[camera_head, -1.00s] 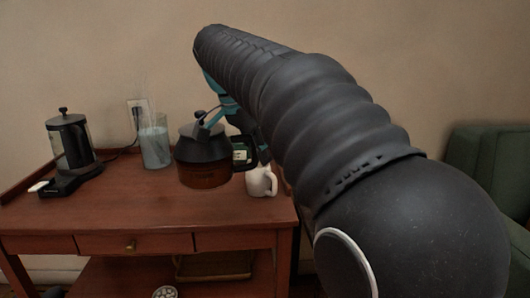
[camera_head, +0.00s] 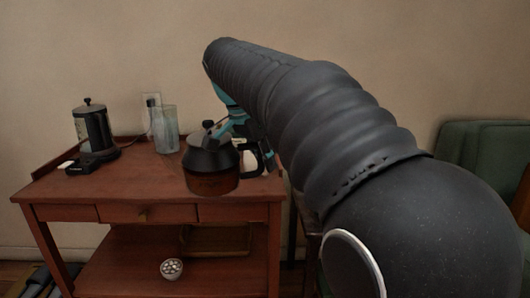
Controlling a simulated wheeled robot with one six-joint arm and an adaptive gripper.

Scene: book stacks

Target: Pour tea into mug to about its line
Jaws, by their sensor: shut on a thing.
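The teapot (camera_head: 210,160) has a black lid and upper body and a brown, tea-coloured lower part. It looks upright, near the table's front edge. My gripper (camera_head: 236,128), teal and dark, is shut on the teapot, reaching it from the upper right; the fingertips are largely hidden. The pot's black handle is on its right side. The white mug (camera_head: 249,165) is behind the handle, mostly hidden, so its line and contents do not show. Whether the pot's base touches the table cannot be told.
The reddish-brown table (camera_head: 70,185) also bears a black press-like pot (camera_head: 92,128) at the left and a clear glass pitcher (camera_head: 165,130) left of the teapot. A small bowl (camera_head: 171,269) is on the lower shelf. A green chair (camera_head: 490,150) stands at the right.

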